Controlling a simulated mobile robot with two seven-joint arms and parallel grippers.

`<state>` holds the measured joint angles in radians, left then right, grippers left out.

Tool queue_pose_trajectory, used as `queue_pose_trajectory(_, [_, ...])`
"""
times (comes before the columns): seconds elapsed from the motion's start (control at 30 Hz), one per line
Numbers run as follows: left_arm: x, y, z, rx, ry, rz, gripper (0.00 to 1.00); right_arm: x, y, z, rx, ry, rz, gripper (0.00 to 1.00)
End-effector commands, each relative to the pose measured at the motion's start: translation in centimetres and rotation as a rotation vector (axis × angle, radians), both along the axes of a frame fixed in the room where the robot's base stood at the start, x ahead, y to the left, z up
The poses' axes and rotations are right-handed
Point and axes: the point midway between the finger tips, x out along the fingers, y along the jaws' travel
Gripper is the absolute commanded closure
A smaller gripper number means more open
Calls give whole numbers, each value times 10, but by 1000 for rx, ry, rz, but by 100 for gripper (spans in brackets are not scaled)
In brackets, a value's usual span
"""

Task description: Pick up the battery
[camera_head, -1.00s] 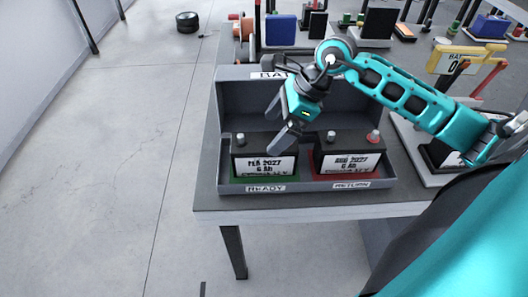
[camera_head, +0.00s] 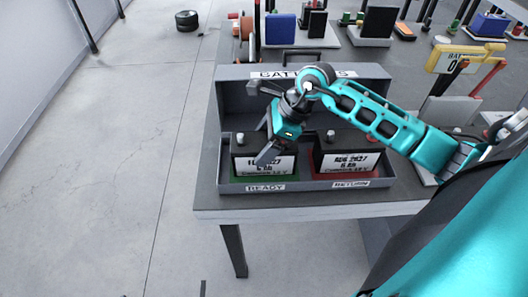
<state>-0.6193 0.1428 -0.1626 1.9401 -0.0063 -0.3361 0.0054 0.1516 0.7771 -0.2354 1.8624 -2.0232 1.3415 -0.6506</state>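A black battery (camera_head: 283,163) stands at left in the grey battery tray (camera_head: 225,115), over a green pad labelled READY. Its white label is partly covered by my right gripper. A second black battery (camera_head: 330,147) stands to its right over a red pad labelled RETURN. My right gripper (camera_head: 265,141) is over the front upper part of the READY battery. Its fingers look spread, one further back and one lower in front of the label. Whether they touch the battery cannot be told. My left gripper is not in view.
The tray sits at the front left of a grey table (camera_head: 300,205). The tray's back wall rises behind the batteries. Blue boxes and other parts stand farther back. Open floor (camera_head: 110,150) lies left.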

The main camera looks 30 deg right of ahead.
Motion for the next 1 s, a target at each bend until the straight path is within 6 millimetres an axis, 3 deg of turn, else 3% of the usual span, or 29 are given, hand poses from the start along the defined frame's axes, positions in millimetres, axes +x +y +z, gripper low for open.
queue_pose_trajectory(0.07, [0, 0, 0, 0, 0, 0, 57, 0, 0, 0, 0, 0, 0, 30])
queue_pose_trajectory(0.8, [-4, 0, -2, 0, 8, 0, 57, 0, 0, 0, 0, 0, 0, 100])
queue_pose_trajectory(1.0, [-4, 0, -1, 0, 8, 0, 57, 3, 0, 6, 4, -14, -1, 100])
